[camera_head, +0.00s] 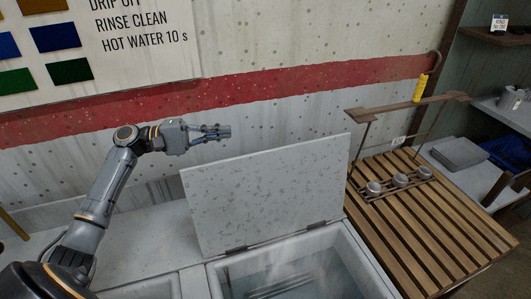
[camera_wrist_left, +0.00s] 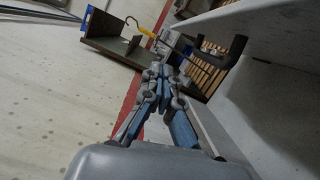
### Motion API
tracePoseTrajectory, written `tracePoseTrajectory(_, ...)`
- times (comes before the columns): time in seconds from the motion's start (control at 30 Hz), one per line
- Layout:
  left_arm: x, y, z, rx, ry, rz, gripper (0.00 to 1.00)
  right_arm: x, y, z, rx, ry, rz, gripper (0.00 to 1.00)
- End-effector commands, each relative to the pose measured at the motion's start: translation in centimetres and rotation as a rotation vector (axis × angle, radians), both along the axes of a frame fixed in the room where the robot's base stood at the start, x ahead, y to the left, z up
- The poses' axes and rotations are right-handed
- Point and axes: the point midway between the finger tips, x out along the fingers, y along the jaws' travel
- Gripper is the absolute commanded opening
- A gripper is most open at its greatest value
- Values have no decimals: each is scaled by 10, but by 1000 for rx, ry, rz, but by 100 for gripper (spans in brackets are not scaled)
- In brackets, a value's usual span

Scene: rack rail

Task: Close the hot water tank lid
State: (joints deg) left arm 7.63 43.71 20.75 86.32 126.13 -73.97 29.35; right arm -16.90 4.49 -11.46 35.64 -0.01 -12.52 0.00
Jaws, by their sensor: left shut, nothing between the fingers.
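The hot water tank lid (camera_head: 265,195) stands open in the head view, a pale speckled panel leaning up from its hinges at the rear of the tank. The open hot water tank (camera_head: 215,277) shows below it, with water and submerged metal parts inside. My left gripper (camera_head: 222,132) is shut and empty, above the lid's upper left edge and near the wall, apart from the lid. In the left wrist view the gripper (camera_wrist_left: 163,75) points past a pale panel, likely the lid (camera_wrist_left: 270,85), with a dark handle (camera_wrist_left: 222,50). My right gripper is not in view.
A slatted wooden table (camera_head: 415,225) stands to the right, holding a rack with several small metal cups (camera_head: 400,180) and a bar with a yellow grip (camera_head: 419,88). A wall with a red stripe (camera_head: 270,95) runs behind. A grey bin (camera_head: 460,152) sits at far right.

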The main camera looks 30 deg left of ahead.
Motion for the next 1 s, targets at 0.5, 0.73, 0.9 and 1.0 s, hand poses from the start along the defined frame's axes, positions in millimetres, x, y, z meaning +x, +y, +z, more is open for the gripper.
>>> tracePoseTrajectory(0.5,11,-16,-32,-1,-1,-2,0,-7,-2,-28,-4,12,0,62)
tracePoseTrajectory(0.73,38,-56,-28,-2,-2,-3,0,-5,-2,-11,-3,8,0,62)
tracePoseTrajectory(0.9,58,-85,-27,-2,-2,-3,0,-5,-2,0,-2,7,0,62)
tracePoseTrajectory(1.0,45,-96,-25,2,2,-3,0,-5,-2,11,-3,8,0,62)
